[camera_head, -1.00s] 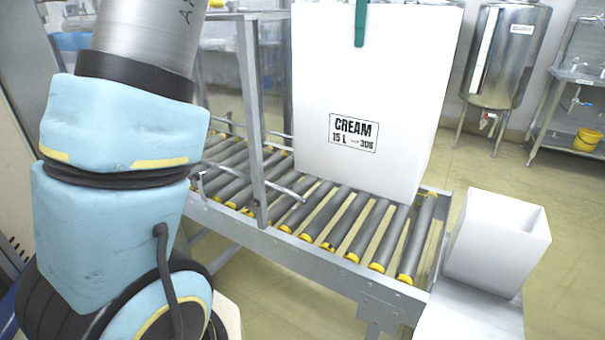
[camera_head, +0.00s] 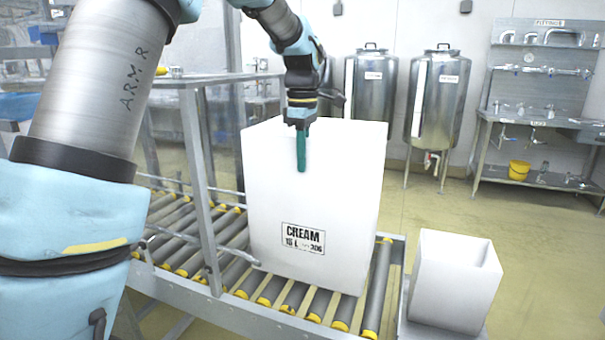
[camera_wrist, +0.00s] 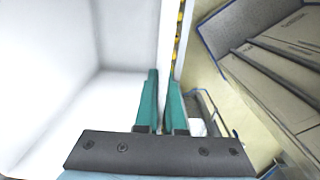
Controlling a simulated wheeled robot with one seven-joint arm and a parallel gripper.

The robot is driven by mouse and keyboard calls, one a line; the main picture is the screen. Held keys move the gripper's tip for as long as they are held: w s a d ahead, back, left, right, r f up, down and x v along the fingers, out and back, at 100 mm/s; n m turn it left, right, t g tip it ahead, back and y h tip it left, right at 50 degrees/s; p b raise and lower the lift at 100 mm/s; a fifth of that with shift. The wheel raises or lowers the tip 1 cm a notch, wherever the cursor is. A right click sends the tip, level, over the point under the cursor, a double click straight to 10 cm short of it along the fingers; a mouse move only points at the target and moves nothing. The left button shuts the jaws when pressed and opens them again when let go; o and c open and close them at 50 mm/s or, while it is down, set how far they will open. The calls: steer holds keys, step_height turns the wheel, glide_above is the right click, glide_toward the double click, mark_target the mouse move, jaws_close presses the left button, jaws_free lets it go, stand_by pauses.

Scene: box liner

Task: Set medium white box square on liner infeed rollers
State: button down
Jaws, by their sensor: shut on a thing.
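The medium white box (camera_head: 318,215) is open-topped, with a "CREAM 15 L" label low on its near face. It stands upright at the right part of the infeed rollers (camera_head: 378,285), its near face roughly parallel to the frame's front rail. I cannot tell whether its base fully rests on them. My gripper (camera_head: 302,150) points down and is shut on the top of the near wall, one green finger outside. The wrist view shows both fingers (camera_wrist: 162,85) pinching that wall, with the box's pale inside (camera_wrist: 60,80) on the left. The far base edges are hidden.
A smaller open white box (camera_head: 455,285) stands on a ledge right of the rollers. A metal guard frame (camera_head: 200,180) rises close left of the box. Steel tanks (camera_head: 437,100) and a sink bench (camera_head: 535,120) stand behind, across open floor. The wrist view shows flat cartons (camera_wrist: 285,60).

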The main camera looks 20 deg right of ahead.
steer(key=shift+f, duration=2)
steer(key=c, duration=1)
jaws_free()
step_height(320, 180, up, 12)
steer(key=shift+r+b, duration=0.15)
steer(key=shift+b, duration=0.25)
steer(key=shift+s, duration=0.1)
